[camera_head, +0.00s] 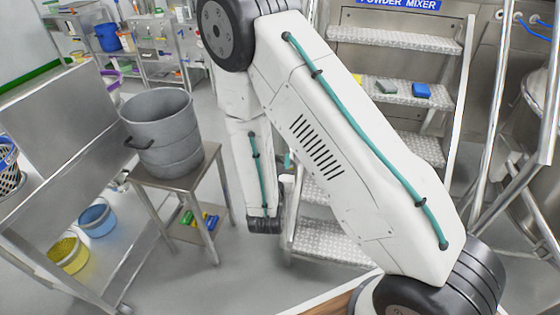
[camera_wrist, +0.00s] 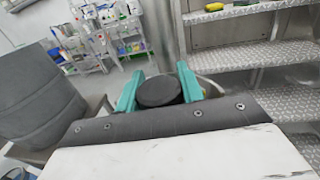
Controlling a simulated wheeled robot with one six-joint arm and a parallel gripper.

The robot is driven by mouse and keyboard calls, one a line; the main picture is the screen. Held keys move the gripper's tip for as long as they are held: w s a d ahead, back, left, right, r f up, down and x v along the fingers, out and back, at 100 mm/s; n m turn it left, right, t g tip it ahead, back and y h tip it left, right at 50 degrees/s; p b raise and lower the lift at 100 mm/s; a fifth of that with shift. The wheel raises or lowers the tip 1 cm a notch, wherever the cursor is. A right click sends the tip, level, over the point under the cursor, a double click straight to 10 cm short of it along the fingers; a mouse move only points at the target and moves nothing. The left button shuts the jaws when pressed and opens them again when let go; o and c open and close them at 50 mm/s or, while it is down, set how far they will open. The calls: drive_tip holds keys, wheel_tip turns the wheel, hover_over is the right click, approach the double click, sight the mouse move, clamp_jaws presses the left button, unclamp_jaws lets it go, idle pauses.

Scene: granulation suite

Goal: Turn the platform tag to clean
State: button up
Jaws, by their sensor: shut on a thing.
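The platform is a set of metal treads (camera_head: 398,91) under a blue sign reading POWDER MIXER (camera_head: 397,3). Its treads also show at the right of the wrist view (camera_wrist: 250,57). My gripper (camera_wrist: 160,70) has two teal fingers set apart, with a dark round disc (camera_wrist: 159,92) between them. A pale curved edge (camera_wrist: 209,86) shows just right of the right finger. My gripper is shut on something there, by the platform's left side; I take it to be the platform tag. Its face and wording are hidden. In the head view my arm covers most of this spot.
A grey metal bin (camera_head: 162,130) stands on a small steel table (camera_head: 188,172) at the left. Blue (camera_head: 97,219) and yellow (camera_head: 67,254) buckets stand at lower left. Stocked shelves are behind.

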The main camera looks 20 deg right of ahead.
drive_tip(key=shift+a+n+t+y, duration=0.15)
drive_tip(key=shift+n+t+y, duration=0.4)
drive_tip(key=shift+n+y, duration=0.75)
drive_tip(key=shift+a+n+t+y, duration=0.15)
drive_tip(key=shift+n+t+y, duration=0.55)
drive_tip(key=shift+y, duration=1.1)
drive_tip(key=shift+w, duration=0.1)
drive_tip(key=o, duration=1)
